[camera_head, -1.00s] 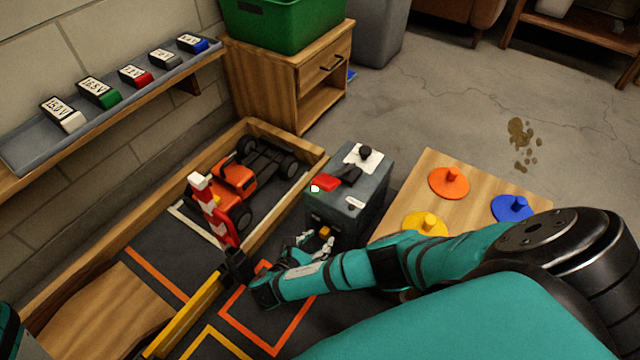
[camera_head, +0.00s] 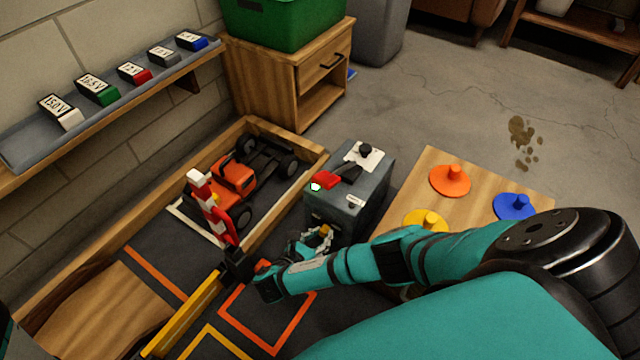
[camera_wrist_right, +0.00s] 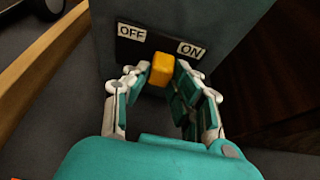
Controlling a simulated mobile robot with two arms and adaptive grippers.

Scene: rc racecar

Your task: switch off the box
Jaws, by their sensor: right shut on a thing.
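The grey box (camera_head: 349,200) stands on the floor beside the wooden track wall, with a red part and a white plate on top. In the right wrist view, its front face (camera_wrist_right: 220,28) carries a dark panel with an OFF label (camera_wrist_right: 132,32) at left and an ON label (camera_wrist_right: 190,49) at right. A yellow switch (camera_wrist_right: 162,68) sticks out between and below the labels. My right gripper (camera_wrist_right: 160,78) is shut on the switch, one finger on each side. In the head view the right gripper (camera_head: 318,241) is low at the box's front.
A wooden board (camera_head: 477,171) with orange, blue and yellow knobbed discs stands right of the box. An orange car (camera_head: 235,178) sits in the walled track at left. A red-and-white post (camera_head: 213,208) and yellow barrier (camera_head: 183,316) stand near my right gripper.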

